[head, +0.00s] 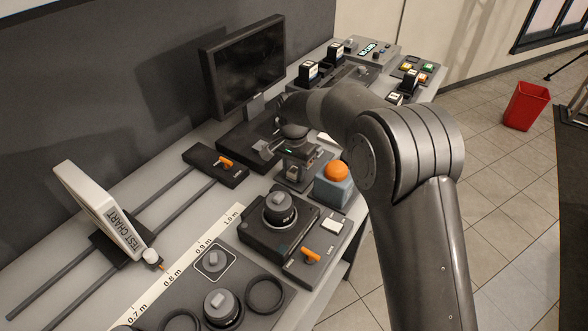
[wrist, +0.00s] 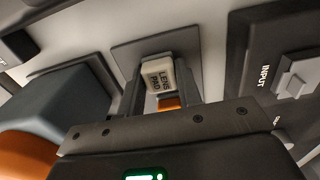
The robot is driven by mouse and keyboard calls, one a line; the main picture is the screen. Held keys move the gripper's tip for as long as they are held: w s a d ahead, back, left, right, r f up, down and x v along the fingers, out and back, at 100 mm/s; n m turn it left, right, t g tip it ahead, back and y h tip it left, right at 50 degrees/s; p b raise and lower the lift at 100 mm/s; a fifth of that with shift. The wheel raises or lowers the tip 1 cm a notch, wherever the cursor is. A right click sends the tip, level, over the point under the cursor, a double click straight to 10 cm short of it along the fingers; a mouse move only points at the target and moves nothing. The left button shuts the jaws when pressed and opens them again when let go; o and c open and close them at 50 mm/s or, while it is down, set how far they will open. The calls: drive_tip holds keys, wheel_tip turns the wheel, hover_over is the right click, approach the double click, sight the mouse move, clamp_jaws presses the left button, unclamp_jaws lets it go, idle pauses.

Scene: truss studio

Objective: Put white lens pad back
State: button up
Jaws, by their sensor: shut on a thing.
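The white lens pad (wrist: 158,76) is a small off-white block with "LENS PAD" printed on it. In the wrist view it sits between the two fingers of my gripper (wrist: 160,88), which are shut on it. Something orange (wrist: 169,102) shows just below it, between the fingers. A dark square plate (wrist: 125,52) lies behind the pad; I cannot tell whether the pad touches it. In the head view my gripper (head: 293,170) points down at the bench beside the orange-topped box, and the pad is too small and covered to make out.
A blue-grey box with an orange dome button (head: 337,172) stands close to my gripper. A dark unit marked INPUT (wrist: 265,75) is on the other side in the wrist view. A monitor (head: 243,68) stands behind. A lens mount (head: 279,212) is in front.

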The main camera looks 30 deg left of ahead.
sight(294, 170)
drive_tip(key=o, duration=1)
drive_tip(key=shift+f, duration=0.1)
wheel_tip(294, 170, up, 12)
drive_tip(key=shift+r, duration=0.2)
drive_tip(key=d+r+t, duration=0.1)
drive_tip(key=d+r, duration=0.3)
drive_tip(key=d, duration=0.6)
drive_tip(key=d+r+t+y, duration=0.1)
drive_tip(key=d+r, duration=0.3)
drive_tip(key=d, duration=0.6)
drive_tip(key=d+r+t, duration=0.1)
drive_tip(key=d+r, duration=0.4)
drive_tip(key=d, duration=0.6)
drive_tip(key=s+d+f+t, duration=0.1)
drive_tip(key=s+d+f, duration=0.1)
drive_tip(key=s+d, duration=0.7)
drive_tip(key=s+d+f+t+h, duration=0.1)
drive_tip(key=s+d+f, duration=0.2)
drive_tip(key=s+d, duration=0.6)
drive_tip(key=shift+d+f+t, duration=0.15)
drive_tip(key=shift+d+t, duration=0.15)
drive_tip(key=shift+d, duration=0.95)
